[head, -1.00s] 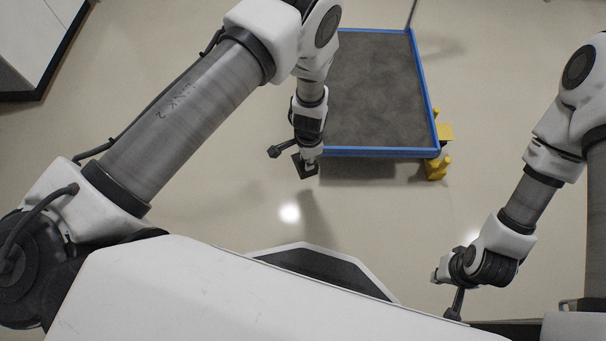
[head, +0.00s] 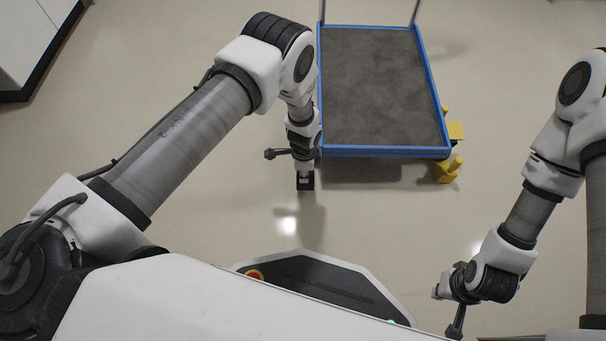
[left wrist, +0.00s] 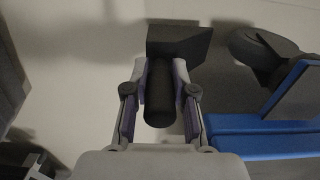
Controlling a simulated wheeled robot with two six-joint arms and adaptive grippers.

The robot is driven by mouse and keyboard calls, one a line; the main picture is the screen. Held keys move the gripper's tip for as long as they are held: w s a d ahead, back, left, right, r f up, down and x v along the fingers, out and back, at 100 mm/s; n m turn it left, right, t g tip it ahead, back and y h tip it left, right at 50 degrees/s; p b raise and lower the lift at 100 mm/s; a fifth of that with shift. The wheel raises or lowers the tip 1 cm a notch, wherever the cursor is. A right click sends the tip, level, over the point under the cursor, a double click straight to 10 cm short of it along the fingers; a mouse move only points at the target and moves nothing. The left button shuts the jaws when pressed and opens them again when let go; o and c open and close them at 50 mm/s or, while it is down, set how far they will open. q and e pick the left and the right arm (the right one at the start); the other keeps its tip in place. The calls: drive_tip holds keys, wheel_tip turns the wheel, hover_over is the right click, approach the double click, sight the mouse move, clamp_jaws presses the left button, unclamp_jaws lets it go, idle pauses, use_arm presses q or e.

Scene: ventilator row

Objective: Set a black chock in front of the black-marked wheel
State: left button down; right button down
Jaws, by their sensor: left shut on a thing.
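My left gripper (head: 304,172) is beside the near left corner of the blue-edged cart (head: 385,152). It is shut on a black chock (head: 305,183). In the left wrist view the fingers (left wrist: 160,95) grip the chock's round black handle, and its wedge-shaped block (left wrist: 179,41) is beyond them. A dark caster wheel (left wrist: 256,46) shows under the cart corner, to the right of the chock and apart from it. I cannot make out a black mark on it. My right gripper (head: 455,325) is low at the right; its fingers are too small to read.
Yellow chocks or blocks (head: 449,169) stand at the cart's near right corner. A white cabinet (head: 30,40) stands at the far left. The floor in front of the cart and to its left is clear.

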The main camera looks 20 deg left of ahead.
use_arm(q)
drive_tip(key=shift+w+a+f+b, duration=0.15)
drive_tip(key=shift+w+a+b, duration=0.1)
drive_tip(key=shift+w, duration=0.25)
drive_tip(key=shift+w+a+f+b, duration=0.1)
drive_tip(key=shift+w+a+b, duration=0.15)
drive_tip(key=shift+w, duration=0.25)
wheel_tip(320, 180, down, 4)
drive_tip(key=b, duration=0.2)
drive_tip(key=shift+w+r+b, duration=0.1)
drive_tip(key=shift+r+b, duration=0.15)
drive_tip(key=shift+b, duration=0.05)
drive_tip(key=shift+r, duration=0.2)
drive_tip(key=shift+f, duration=0.15)
drive_tip(key=c, duration=1)
unclamp_jaws()
drive_tip(key=shift+o, duration=0.2)
wheel_tip(320, 180, up, 12)
drive_tip(key=p, duration=0.7)
